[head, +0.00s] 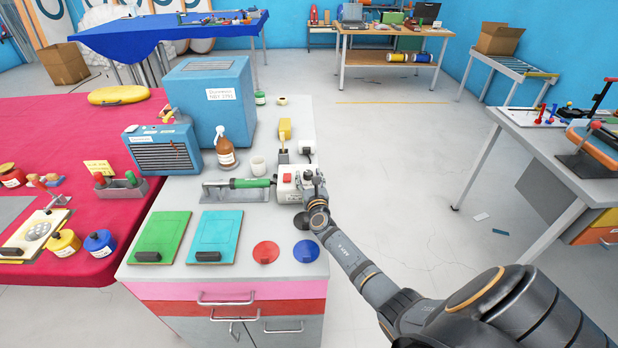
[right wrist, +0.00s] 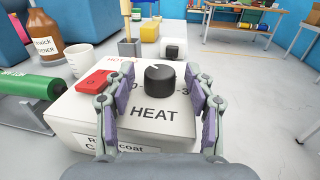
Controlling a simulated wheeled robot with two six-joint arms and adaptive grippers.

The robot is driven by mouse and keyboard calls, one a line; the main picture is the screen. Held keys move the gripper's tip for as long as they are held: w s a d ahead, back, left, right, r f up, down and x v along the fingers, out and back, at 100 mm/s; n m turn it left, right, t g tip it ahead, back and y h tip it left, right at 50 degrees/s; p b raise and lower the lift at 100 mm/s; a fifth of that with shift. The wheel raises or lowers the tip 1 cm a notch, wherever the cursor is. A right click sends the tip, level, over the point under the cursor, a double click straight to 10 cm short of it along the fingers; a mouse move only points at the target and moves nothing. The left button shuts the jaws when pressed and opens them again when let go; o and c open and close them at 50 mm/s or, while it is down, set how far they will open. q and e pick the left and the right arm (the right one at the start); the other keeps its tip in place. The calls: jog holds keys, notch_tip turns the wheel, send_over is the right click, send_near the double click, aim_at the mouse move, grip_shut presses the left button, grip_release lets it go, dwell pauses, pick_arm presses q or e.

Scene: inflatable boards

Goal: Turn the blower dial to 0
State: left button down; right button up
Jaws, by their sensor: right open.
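The blower's white control box (head: 286,196) stands near the right edge of the grey worktop. In the right wrist view, its top (right wrist: 75,128) carries a red switch (right wrist: 93,81) and a black round dial (right wrist: 160,88) above the word HEAT. A 0 is at the dial's left and a 3 at its right. The gripper hides the dial in the head view. My left gripper is not in view.
A green-handled tool (head: 250,183) lies on a grey stand left of the box. A brown bottle (head: 225,150), a white cup (head: 258,165) and a small socket box (head: 307,153) stand behind. Red (head: 266,252) and blue (head: 306,250) discs lie in front. Open floor is at right.

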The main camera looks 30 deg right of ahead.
grip_shut()
pick_arm(q)
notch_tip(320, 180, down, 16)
jog(key=b, duration=1.6)
pick_arm(e)
jog(key=n+y, duration=0.2)
jog(key=y, duration=0.1)
jog(key=n+t+y, duration=0.1)
jog(key=n+y, duration=0.1)
jog(key=d+f+n+y, duration=0.1)
jog(key=y, duration=0.2)
jog(key=shift+s+n+y, duration=0.1)
jog(key=shift+n+y, duration=0.2)
jog(key=shift+n, duration=0.1)
jog(key=y+b, duration=0.1)
jog(key=b, duration=0.1)
jog(key=n+y+b, duration=0.1)
jog(key=b, duration=0.2)
jog(key=shift+r, duration=0.35)
jog(key=shift+r+n+y+b, duration=0.15)
jog(key=shift+n+y+b, duration=0.2)
jog(key=shift+b, duration=0.3)
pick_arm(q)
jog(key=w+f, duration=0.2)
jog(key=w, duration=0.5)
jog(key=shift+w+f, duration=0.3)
pick_arm(e)
jog(key=shift+r, duration=0.15)
grip_release()
